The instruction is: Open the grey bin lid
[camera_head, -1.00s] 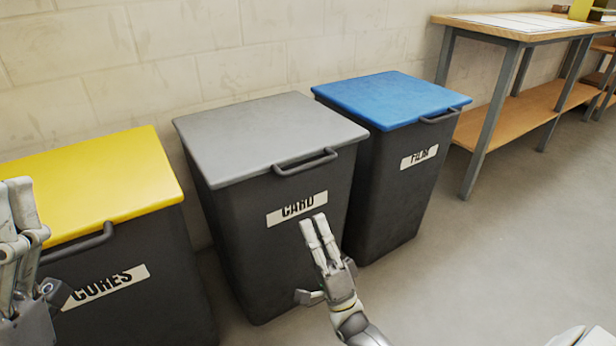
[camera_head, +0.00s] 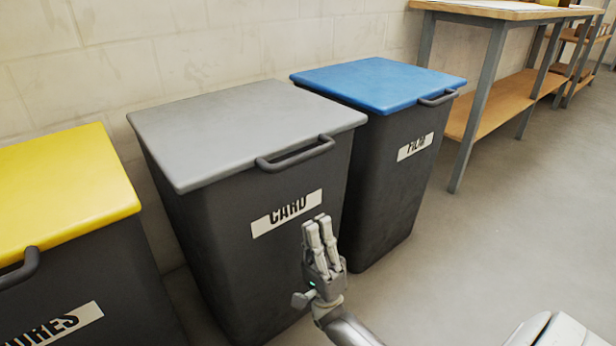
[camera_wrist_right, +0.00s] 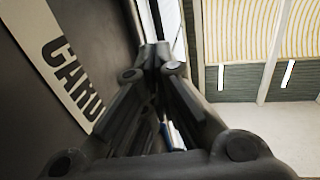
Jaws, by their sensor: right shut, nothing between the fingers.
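The grey lid (camera_head: 240,125) lies closed on the dark bin labelled CARD (camera_head: 286,213), in the middle of the head view. Its dark handle (camera_head: 296,154) sticks out from the lid's front edge. My right gripper (camera_head: 319,221) is shut and empty. It points up in front of the bin, just right of the CARD label and below the handle. In the right wrist view the closed fingers (camera_wrist_right: 155,52) show beside the CARD label (camera_wrist_right: 68,70). The handle cannot be made out clearly there. My left gripper is out of view.
A bin with a yellow lid (camera_head: 65,190) stands at the left, and a bin with a blue lid (camera_head: 378,84) stands at the right, close to the grey one. A wooden workbench (camera_head: 500,10) is at the back right. The floor (camera_head: 490,235) at the right is clear.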

